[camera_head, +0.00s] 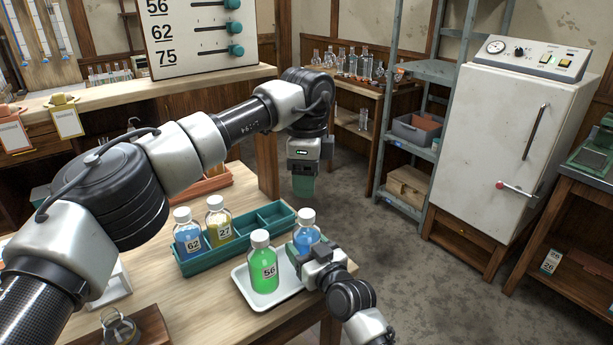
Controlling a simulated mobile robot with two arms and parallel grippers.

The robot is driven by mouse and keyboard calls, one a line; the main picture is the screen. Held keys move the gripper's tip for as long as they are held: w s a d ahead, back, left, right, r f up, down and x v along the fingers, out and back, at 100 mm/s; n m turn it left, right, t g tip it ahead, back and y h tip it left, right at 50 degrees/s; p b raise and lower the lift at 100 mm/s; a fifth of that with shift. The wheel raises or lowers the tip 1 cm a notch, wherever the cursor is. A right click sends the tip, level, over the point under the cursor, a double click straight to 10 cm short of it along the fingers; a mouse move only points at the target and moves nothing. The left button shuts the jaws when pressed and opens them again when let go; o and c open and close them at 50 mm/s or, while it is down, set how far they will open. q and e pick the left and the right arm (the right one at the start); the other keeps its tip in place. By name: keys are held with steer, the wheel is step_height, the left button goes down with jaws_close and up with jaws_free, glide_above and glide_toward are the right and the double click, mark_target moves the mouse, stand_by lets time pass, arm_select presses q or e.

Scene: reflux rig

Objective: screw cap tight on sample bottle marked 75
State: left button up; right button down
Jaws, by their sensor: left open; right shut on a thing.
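A blue bottle with a white cap (306,219) stands at the right side of the white tray (250,291). My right gripper (309,256) is shut on this bottle from the front right. The gripper hides the lower part, and no number shows on it, so I cannot tell whether it is the one marked 75 or how tight its cap is. My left gripper (303,184) is open and points down, above the capped bottle in the picture, apart from it. A green bottle marked 56 (263,268), capped white, stands on the tray to the left.
A teal rack (205,264) behind the tray holds capped bottles marked 62 (187,236) and 27 (218,222); its right compartments look empty. A glass flask (118,328) sits at the front left. A white cabinet (500,150) stands far right.

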mark_target(306, 213)
arm_select(q)
steer(key=shift+f, duration=4)
